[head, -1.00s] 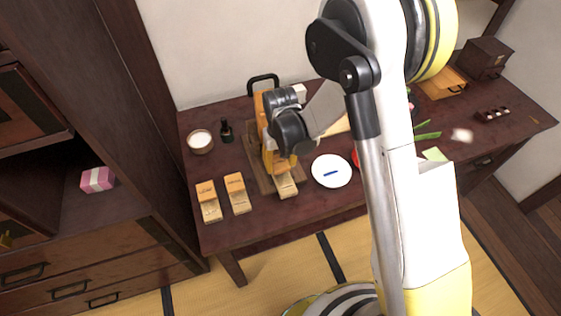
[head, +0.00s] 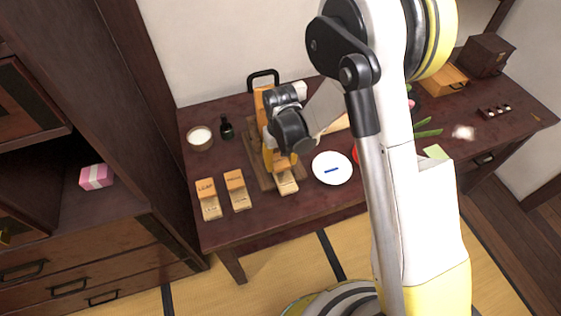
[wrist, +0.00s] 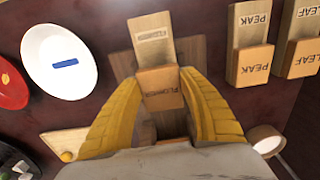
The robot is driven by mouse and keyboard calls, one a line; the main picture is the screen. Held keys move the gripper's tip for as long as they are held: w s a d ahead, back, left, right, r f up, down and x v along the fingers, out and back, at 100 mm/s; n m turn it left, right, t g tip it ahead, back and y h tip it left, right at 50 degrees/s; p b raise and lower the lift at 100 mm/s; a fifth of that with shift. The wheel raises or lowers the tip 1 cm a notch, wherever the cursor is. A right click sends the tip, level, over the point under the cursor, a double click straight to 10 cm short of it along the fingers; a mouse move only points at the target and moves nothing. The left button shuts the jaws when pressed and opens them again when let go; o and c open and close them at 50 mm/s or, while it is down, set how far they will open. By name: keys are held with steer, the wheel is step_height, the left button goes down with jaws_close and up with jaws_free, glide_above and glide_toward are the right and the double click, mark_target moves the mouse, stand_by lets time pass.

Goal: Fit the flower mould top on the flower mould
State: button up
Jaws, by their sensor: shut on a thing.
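The flower mould (head: 287,187) is a pale wooden block at the front end of a brown board. In the wrist view, the flower mould (wrist: 153,40) extends beyond my fingertips, its label facing up. The flower mould top (wrist: 163,87) is an orange-brown block marked FLOWER. My gripper (wrist: 160,80), with yellow fingers, is shut on this top. The top is lined up with the mould and overlaps its near end in the wrist view. I cannot tell whether it is fully seated. In the head view, my gripper (head: 278,158) points down and mostly hides the top.
The brown board (head: 256,168) lies under the flower mould. The leaf mould (head: 210,208) and peak mould (head: 238,200) stand to its left, each with its top. A white plate (head: 332,176) with a blue item is close on the right. A cup (head: 200,142) and dark bottle (head: 226,130) stand behind left.

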steer(key=shift+f, duration=0.35)
steer(key=o, duration=1.1)
steer(key=shift+r, duration=0.1)
step_height(320, 180, up, 12)
